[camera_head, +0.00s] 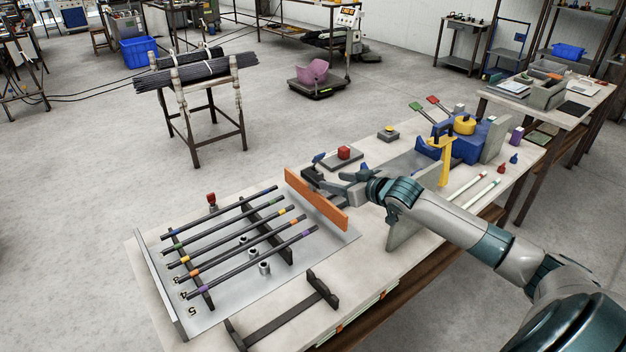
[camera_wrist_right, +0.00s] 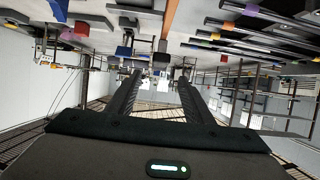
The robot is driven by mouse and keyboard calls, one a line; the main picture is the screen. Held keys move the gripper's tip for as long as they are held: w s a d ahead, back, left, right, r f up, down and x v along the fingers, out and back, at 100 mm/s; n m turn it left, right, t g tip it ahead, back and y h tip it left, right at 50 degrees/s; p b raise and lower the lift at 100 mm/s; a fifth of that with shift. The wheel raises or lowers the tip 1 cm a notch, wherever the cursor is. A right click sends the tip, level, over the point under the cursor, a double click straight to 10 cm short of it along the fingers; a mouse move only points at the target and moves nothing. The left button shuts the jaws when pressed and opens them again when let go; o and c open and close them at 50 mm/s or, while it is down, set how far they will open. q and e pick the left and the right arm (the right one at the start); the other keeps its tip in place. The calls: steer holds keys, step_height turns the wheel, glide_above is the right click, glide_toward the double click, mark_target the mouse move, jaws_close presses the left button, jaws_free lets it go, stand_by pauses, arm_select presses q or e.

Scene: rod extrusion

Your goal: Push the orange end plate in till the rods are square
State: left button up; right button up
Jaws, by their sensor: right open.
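The orange end plate (camera_head: 317,200) stands upright on the bench at the right end of the metal tray (camera_head: 325,245). It also shows in the right wrist view (camera_wrist_right: 168,18). Several dark rods with coloured bands (camera_head: 235,240) lie side by side across black supports. Their right ends are staggered and stand apart from the orange plate. My right gripper (camera_head: 328,182) is open just behind the plate, on the side away from the rods. Its two fingers (camera_wrist_right: 158,80) show apart with nothing between them. Whether it touches the plate, I cannot tell. My left gripper is out of view.
A grey end wall (camera_head: 160,285) closes the tray's left end. A black bracket (camera_head: 290,312) lies at the bench's front.

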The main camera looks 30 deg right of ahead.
mark_target(315, 176)
steer(key=shift+w, duration=0.1)
steer(key=shift+x, duration=0.9)
steer(key=p+x, duration=0.2)
steer(key=x, duration=0.8)
steer(key=shift+a, duration=0.1)
jaws_close()
